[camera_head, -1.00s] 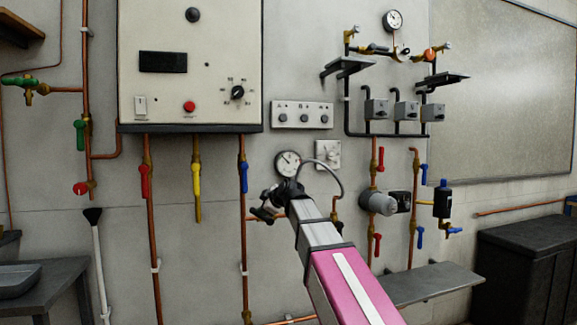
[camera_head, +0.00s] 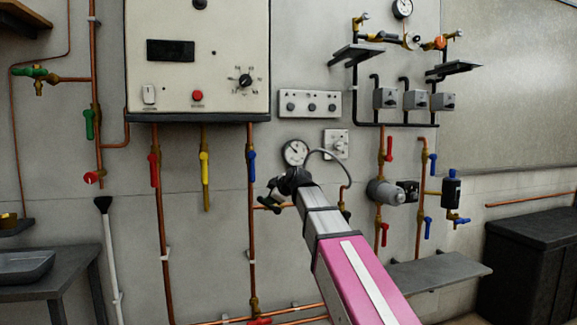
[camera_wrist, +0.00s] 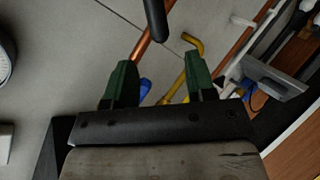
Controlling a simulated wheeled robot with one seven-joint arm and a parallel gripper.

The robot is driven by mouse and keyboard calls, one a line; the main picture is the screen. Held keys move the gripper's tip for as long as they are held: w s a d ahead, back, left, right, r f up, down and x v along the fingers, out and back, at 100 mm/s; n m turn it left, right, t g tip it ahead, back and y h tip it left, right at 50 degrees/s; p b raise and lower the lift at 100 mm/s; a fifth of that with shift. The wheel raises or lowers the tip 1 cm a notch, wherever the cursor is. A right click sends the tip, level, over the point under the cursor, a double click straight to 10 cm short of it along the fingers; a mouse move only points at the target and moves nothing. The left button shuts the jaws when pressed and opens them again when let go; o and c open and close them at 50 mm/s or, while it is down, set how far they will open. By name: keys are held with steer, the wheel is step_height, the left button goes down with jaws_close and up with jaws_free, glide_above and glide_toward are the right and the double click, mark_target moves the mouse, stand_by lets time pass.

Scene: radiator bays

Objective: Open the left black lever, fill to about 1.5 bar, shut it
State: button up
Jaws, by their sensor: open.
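A black lever (camera_wrist: 156,20) shows in the wrist view as a dark round-ended bar reaching down from the top edge, in line with the gap between my fingers. I cannot tell whether it touches them. My gripper (camera_wrist: 158,72) is open, with a green-padded finger on each side. In the head view my gripper (camera_head: 268,203) is just right of the blue-handled pipe and hides most of the left valve. A round white gauge (camera_head: 294,152) is just above it; its reading is too small to tell. A grey hose (camera_head: 328,153) arches rightward to a second dark valve (camera_head: 346,213).
A blue lever (camera_head: 251,165), yellow lever (camera_head: 204,167) and red lever (camera_head: 154,169) hang on pipes to the left under the boiler (camera_head: 197,90). A pump (camera_head: 384,192) is to the right. A grey shelf (camera_head: 440,270) juts out below.

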step_height(320, 180, up, 4)
steer(key=w+g+h, duration=0.2)
steer(key=g+h, duration=0.2)
steer(key=shift+n, duration=0.3)
steer(key=x, duration=0.7)
steer(key=a+x, duration=0.1)
steer(key=x, duration=0.2)
steer(key=shift+s+f, duration=0.1)
steer(key=shift+f, duration=0.15)
jaws_close()
